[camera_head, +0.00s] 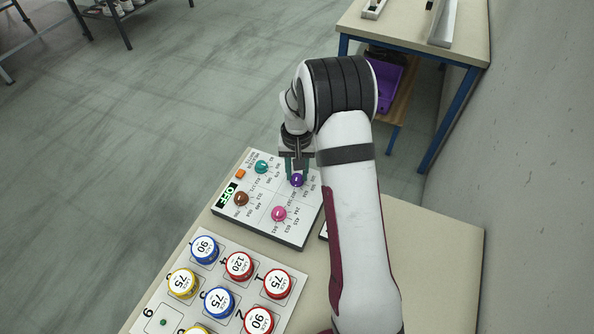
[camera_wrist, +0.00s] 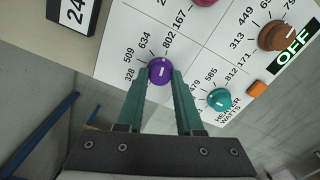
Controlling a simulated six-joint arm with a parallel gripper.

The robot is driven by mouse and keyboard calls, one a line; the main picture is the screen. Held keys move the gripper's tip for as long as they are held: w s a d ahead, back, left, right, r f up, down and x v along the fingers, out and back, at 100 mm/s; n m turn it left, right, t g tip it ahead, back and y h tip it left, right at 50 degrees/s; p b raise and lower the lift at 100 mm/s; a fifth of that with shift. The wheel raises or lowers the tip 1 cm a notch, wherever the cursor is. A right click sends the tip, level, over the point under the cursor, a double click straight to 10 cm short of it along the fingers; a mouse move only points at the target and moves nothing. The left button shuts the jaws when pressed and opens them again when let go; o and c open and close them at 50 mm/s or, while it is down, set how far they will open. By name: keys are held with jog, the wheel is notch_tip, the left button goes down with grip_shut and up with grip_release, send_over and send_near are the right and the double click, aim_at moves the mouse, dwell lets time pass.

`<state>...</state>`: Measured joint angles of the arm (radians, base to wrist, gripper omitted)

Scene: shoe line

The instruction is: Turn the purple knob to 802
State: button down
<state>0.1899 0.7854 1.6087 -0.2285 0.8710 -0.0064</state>
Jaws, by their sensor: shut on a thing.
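The purple knob (camera_head: 297,180) is on the far right part of a white control panel (camera_head: 262,222). In the wrist view the purple knob (camera_wrist: 160,71) sits between the two green fingertips of my gripper (camera_wrist: 162,77), which are shut on its sides. My gripper (camera_head: 298,168) comes down on it from above in the head view. The numbers 328, 509, 634 and 802 are printed around the knob. A short white mark shows on its top, but it is too small to tell exactly which number it points at.
A pink knob (camera_head: 279,213), a brown knob (camera_head: 241,198) and a teal knob (camera_head: 261,167) share the panel. An orange button (camera_head: 240,173) and a green OFF sign (camera_head: 227,193) lie at its left edge. A board of coloured round tins (camera_head: 220,302) lies nearer.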

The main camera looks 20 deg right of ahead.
aim_at(297, 177)
dwell(0.4)
jog(key=c, duration=0.6)
grip_release()
jog(key=shift+o, duration=0.2)
notch_tip(297, 177, up, 16)
